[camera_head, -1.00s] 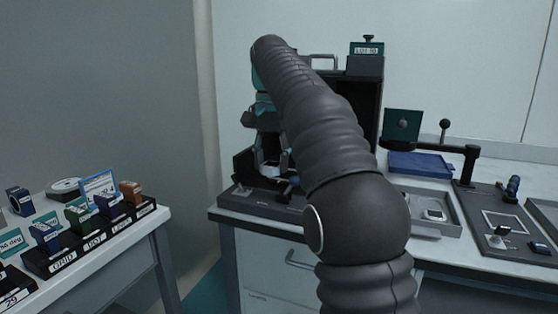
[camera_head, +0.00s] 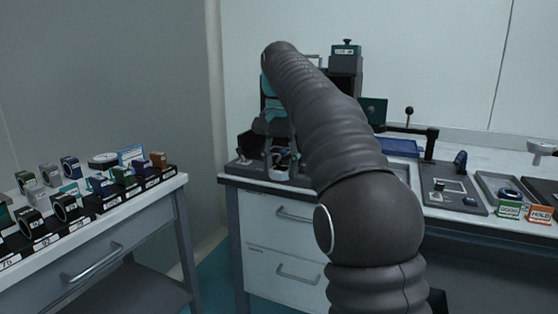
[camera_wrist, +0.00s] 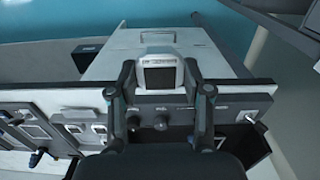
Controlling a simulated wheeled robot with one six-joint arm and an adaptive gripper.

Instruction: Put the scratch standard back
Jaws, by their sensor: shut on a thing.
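My gripper (camera_wrist: 159,77) is shut on a pale, square-framed block with a dark window, which I take to be the scratch standard (camera_wrist: 159,75). Its small marking is too blurred to read. The fingers press on its two sides, and it is held up in the air. In the head view my gripper (camera_head: 275,135) is partly hidden behind my arm, in front of the dark box on the bench. Labelled holders with small coloured blocks, such as a green one (camera_head: 121,176) and an orange one (camera_head: 158,160), stand on the left table (camera_head: 165,192).
A floor gap separates the two tables.

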